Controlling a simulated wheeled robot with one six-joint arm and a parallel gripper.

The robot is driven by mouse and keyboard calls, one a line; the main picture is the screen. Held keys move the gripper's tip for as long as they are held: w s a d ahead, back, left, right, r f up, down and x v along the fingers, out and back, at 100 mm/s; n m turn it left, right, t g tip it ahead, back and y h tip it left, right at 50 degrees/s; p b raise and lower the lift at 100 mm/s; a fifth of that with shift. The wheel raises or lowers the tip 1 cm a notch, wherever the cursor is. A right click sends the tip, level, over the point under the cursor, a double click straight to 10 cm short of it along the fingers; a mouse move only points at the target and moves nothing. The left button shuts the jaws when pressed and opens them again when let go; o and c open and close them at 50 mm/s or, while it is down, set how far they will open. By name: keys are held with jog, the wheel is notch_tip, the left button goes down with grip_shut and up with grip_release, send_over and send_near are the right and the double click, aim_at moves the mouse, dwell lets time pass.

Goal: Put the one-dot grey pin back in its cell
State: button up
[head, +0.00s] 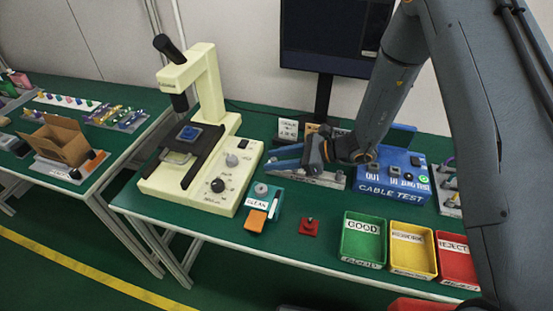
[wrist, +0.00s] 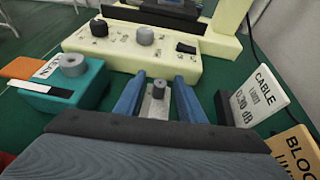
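My gripper (head: 284,157) reaches left over the bench, low above a grey metal block (head: 325,180). In the wrist view, its two blue fingers (wrist: 159,82) are apart. A small dark grey pin (wrist: 158,89) stands upright in the gap, on a light grey strip (wrist: 155,106), with space on both sides. I cannot make out dots on it. A small red pad (head: 309,228) lies nearer the front edge with a small grey piece (head: 309,219) on it, too small to identify. The arm and fingers hide part of the metal block, and no cell shows clearly.
A cream microscope station (head: 185,195) stands left, with a teal CLEAN box (head: 272,200) beside it. The blue CABLE TEST box (head: 395,185) is right. Green (head: 363,260), yellow (head: 412,268) and red trays line the front. Label cards (wrist: 258,98) stand close right of my fingers.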

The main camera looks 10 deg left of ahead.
jog(key=shift+d, duration=0.1)
jog(key=b+v, duration=0.2)
jog(key=v, duration=0.5)
jog(key=shift+d+r, duration=0.15)
jog(key=shift+d, duration=0.2)
jog(key=shift+s, duration=0.1)
jog(key=shift+s+d+r, duration=0.1)
jog(key=shift+s+r, duration=0.05)
jog(key=shift+s, duration=0.1)
jog(key=s+d+r+n+h, duration=0.4)
jog(key=s+d+n+h, duration=0.2)
jog(key=d+n, duration=0.3)
jog(key=s+d+r+n+h, duration=0.5)
jog(key=s+d+n+h, duration=0.2)
jog(key=d, duration=0.8)
jog(key=shift+s+n+t, duration=0.3)
jog(key=shift+s+n, duration=0.8)
jog(key=shift+s, duration=0.1)
